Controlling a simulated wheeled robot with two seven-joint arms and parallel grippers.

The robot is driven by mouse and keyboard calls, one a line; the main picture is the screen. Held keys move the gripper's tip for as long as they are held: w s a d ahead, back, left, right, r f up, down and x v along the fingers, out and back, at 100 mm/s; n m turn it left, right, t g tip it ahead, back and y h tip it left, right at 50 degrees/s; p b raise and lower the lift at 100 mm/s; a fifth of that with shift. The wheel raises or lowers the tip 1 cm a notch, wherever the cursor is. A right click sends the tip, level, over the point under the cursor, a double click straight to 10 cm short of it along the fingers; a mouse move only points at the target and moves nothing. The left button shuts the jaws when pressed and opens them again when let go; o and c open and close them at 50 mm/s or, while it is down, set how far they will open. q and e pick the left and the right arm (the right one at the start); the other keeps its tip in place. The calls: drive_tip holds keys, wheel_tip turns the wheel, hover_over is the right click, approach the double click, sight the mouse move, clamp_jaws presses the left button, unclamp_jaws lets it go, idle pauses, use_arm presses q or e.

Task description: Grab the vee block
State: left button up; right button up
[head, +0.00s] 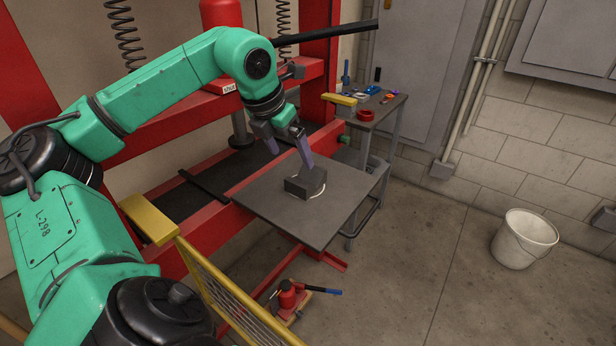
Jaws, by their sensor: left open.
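The vee block (305,184) appears to be the dark grey block on the flat grey plate (345,203) in front of the red press. A thin pale ring or cord shows beside its lower right edge. My left gripper (290,150) hangs above and slightly behind the block, with its purple-grey fingers spread apart. One finger's tip comes close to the top of the block in the picture; I cannot tell whether it touches. Nothing shows between the fingers. My right gripper is not in view.
The red press frame (305,80) stands behind the plate. A small cart (385,110) with tools is at its right. A yellow-framed mesh guard (215,290) stands in front, near a red jack (288,296) on the floor. A white bucket (524,240) stands at right.

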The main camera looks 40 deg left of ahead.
sight(306, 182)
use_arm(q)
drive_tip(key=x, duration=0.4)
drive_tip(key=shift+f, duration=0.15)
drive_tip(key=x, duration=0.2)
drive_tip(key=p+x, duration=0.1)
drive_tip(key=x, duration=0.1)
drive_tip(key=p+x, duration=0.1)
drive_tip(key=x, duration=0.1)
drive_tip(key=shift+w+f, duration=0.1)
drive_tip(key=shift+w, duration=0.3)
drive_tip(key=shift+w+f, duration=0.1)
drive_tip(key=shift+f, duration=0.05)
drive_tip(key=c, duration=0.3)
clamp_jaws()
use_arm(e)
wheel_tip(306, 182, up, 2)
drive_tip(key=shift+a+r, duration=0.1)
